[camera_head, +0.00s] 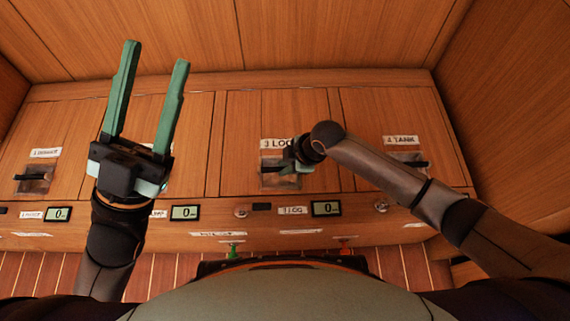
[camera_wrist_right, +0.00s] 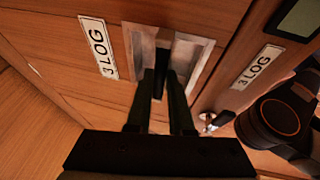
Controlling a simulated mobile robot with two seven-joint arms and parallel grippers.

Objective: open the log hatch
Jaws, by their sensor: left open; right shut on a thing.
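The log hatch (camera_head: 246,122) is a wooden panel labelled "3 LOG" in the middle of the bench top. It looks closed and level with the panels around it. Its metal recess plate (camera_wrist_right: 196,60) holds a dark handle (camera_wrist_right: 160,82), seen between my fingers in the right wrist view. My right gripper (camera_head: 288,167) is shut on this handle, and its wrist hides much of the recess in the head view. My left gripper (camera_head: 156,54) is open and empty, held up over the left part of the bench, away from the log hatch.
The tank hatch (camera_head: 401,141) is to the right and another labelled hatch (camera_head: 45,153) is at far left, each with a handle. The front face carries a display (camera_head: 326,208), another display (camera_head: 185,212) and small knobs. Wooden walls enclose the bench.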

